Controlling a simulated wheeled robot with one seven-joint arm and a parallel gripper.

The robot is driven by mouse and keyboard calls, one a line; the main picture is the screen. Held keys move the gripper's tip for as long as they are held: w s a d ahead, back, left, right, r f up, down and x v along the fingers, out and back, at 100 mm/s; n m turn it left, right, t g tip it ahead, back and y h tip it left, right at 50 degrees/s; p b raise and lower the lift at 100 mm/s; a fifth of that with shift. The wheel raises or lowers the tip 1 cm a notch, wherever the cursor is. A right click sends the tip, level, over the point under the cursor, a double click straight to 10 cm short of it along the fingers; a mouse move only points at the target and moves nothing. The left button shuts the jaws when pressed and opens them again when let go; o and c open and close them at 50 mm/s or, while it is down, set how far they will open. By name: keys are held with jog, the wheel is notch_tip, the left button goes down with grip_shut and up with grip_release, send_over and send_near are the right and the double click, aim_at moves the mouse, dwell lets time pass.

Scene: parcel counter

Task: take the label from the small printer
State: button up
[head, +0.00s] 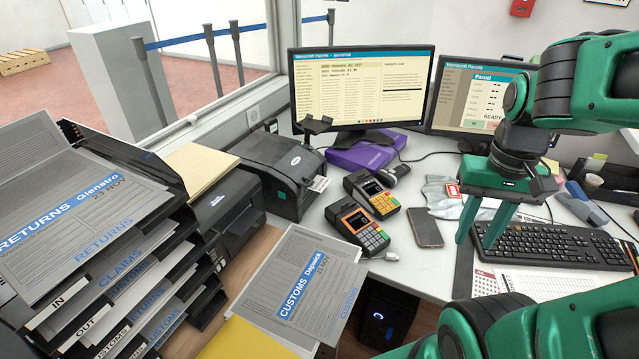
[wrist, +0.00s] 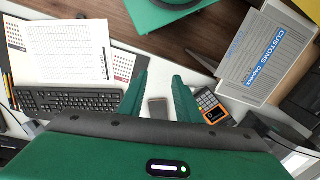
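The small printer (head: 283,175) is a dark grey box on the counter, left of the middle in the head view. A small white label (head: 319,184) sticks out of its right-hand front face. My gripper (head: 474,245) is at the right, above the counter near the keyboard, well apart from the printer. Its two green fingers point down, open, with nothing between them. In the wrist view the gripper (wrist: 160,82) also shows spread fingers.
Two card terminals (head: 357,228) (head: 372,194) and a phone (head: 425,228) lie between printer and gripper. A purple box (head: 360,158) sits behind. Paper trays (head: 85,240) and a Customs folder (head: 300,283) are at left and front. A keyboard (head: 550,245) lies right.

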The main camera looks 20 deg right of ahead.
jog(key=o, duration=0.9)
jog(key=shift+s+r, duration=0.25)
jog(key=shift+r, duration=0.1)
jog(key=shift+c, duration=0.2)
jog(key=w, duration=0.1)
jog(key=w+n, duration=0.1)
jog(key=w, duration=0.1)
jog(key=w+r+n, duration=0.1)
jog(key=shift+w+d, duration=0.35)
jog(key=n+t+y, duration=0.2)
jog(key=n, duration=1.1)
send_over(322, 184)
jog(key=s+d, duration=0.1)
jog(key=shift+s+f, duration=0.1)
jog(key=shift+f, duration=4.95)
jog(key=shift+x, duration=2.2)
